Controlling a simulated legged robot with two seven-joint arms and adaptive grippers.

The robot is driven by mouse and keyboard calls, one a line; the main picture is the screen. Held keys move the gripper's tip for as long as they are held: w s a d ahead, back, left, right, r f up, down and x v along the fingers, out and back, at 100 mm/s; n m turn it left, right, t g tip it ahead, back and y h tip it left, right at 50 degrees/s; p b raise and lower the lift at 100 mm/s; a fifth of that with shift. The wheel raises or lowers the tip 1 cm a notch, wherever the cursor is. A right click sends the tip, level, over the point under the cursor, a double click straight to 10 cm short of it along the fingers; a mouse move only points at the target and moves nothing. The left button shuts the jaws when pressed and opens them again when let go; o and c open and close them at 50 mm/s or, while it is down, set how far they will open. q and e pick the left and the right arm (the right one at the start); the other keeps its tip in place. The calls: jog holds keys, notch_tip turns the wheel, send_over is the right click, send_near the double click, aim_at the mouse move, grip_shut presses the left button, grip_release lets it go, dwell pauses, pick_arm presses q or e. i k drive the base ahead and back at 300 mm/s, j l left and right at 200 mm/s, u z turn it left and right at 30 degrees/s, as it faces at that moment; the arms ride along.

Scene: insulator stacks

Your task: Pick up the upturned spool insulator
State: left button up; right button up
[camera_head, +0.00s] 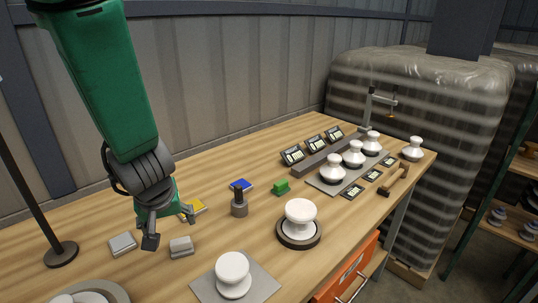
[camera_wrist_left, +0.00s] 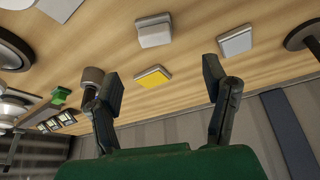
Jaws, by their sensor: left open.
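Several white spool insulators stand on the wooden bench in the head view. One (camera_head: 233,268) is on a grey square mat (camera_head: 262,283) at the front, and one (camera_head: 300,213) is on a dark round base (camera_head: 298,240). Three, including one (camera_head: 334,166), stand in a row on a grey plate, and another (camera_head: 412,149) stands at the far right end. I cannot tell for sure which is upturned. My left gripper (camera_head: 170,227) is open and empty above the left part of the bench, apart from all insulators. Its fingers also show in the left wrist view (camera_wrist_left: 162,82). My right gripper is not in view.
Near the left gripper are a grey block (camera_head: 181,247), a grey box (camera_head: 122,244), a yellow pad (camera_head: 197,207) and a dark cylinder (camera_head: 239,204). A green block (camera_head: 281,187) and blue pad (camera_head: 241,184) lie farther back. A stand base (camera_head: 61,254) is at the left.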

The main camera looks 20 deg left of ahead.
aim_at(234, 280)
jog(key=k+l, duration=0.75)
jog(key=l, duration=0.2)
